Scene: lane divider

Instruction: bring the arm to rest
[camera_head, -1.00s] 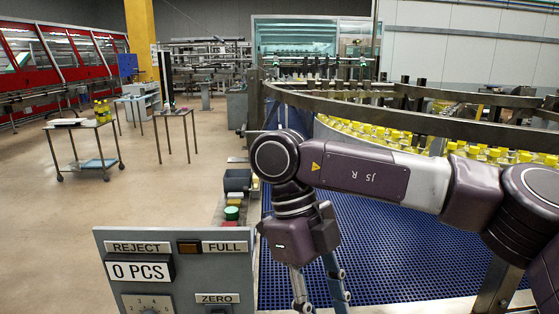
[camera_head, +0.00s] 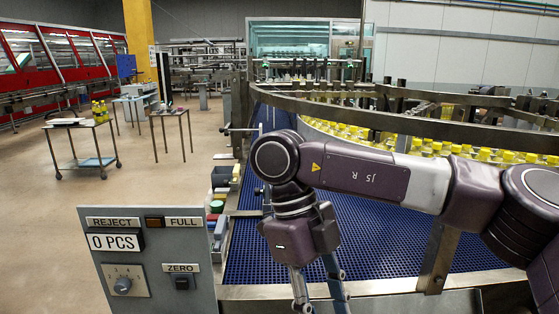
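My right arm (camera_head: 365,172) comes in from the right and reaches across the middle of the view, in front of the blue conveyor (camera_head: 390,262). Its elbow-like joint is at the left end, and the gripper (camera_head: 324,304) hangs down from there. The two fingers are apart, with nothing visible between them. Their tips run close to the bottom edge of the picture. The gripper appears over the near edge of the conveyor; its height above it is hard to tell. My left gripper is not in view.
A grey control panel (camera_head: 148,292) with a "0 PCS" display stands at lower left. A curved metal guide rail (camera_head: 330,108) runs behind the arm, with yellow-capped bottles (camera_head: 480,155) beyond. Small bins (camera_head: 222,178) line the conveyor's left side. Open floor (camera_head: 60,230) lies at left.

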